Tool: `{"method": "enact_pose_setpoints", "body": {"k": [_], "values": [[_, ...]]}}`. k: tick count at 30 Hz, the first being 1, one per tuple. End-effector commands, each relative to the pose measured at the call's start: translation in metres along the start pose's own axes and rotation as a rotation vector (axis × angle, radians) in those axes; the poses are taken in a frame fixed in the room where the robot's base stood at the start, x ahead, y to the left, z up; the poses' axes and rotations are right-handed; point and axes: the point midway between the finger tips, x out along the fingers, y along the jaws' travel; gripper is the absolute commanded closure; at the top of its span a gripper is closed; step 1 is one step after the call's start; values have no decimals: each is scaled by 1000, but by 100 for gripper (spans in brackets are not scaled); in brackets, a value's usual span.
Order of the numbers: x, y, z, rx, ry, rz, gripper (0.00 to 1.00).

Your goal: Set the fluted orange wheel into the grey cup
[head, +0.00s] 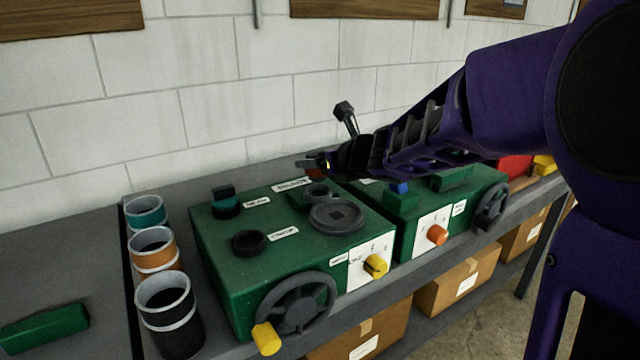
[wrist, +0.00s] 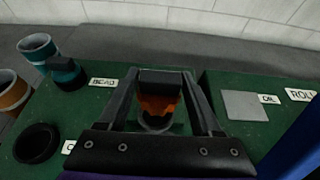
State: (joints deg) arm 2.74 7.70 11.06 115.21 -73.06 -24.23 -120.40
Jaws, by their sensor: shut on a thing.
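My gripper (head: 318,163) is shut on the fluted orange wheel (wrist: 160,106), which sits between the two fingers in the wrist view. A dark block covers the wheel's upper part there. In the head view only a small reddish-orange patch of the wheel (head: 315,175) shows under the gripper. A small round grey cup (head: 318,191) stands on a raised green block on the left green machine, just below the wheel. In the wrist view the cup's rim (wrist: 156,126) shows partly behind the wheel. I cannot tell whether wheel and cup touch.
The left green machine (head: 222,262) carries a teal-and-black knob (head: 226,204), a black ring (head: 249,242) and a large grey disc (head: 337,215). A dark lever (head: 345,117) rises behind my gripper. Banded bins (head: 167,303) stand at the left. A second green machine (head: 415,246) is at the right.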

Motion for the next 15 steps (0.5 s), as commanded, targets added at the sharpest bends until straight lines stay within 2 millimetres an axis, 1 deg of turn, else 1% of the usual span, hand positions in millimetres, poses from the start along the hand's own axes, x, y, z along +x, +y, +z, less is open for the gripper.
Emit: {"method": "enact_pose_setpoints", "body": {"k": [7, 9, 15], "values": [[13, 0, -32, 1, 1, 1, 95], [15, 0, -36, 1, 0, 1, 95], [14, 0, -35, -1, -1, 0, 95]]}}
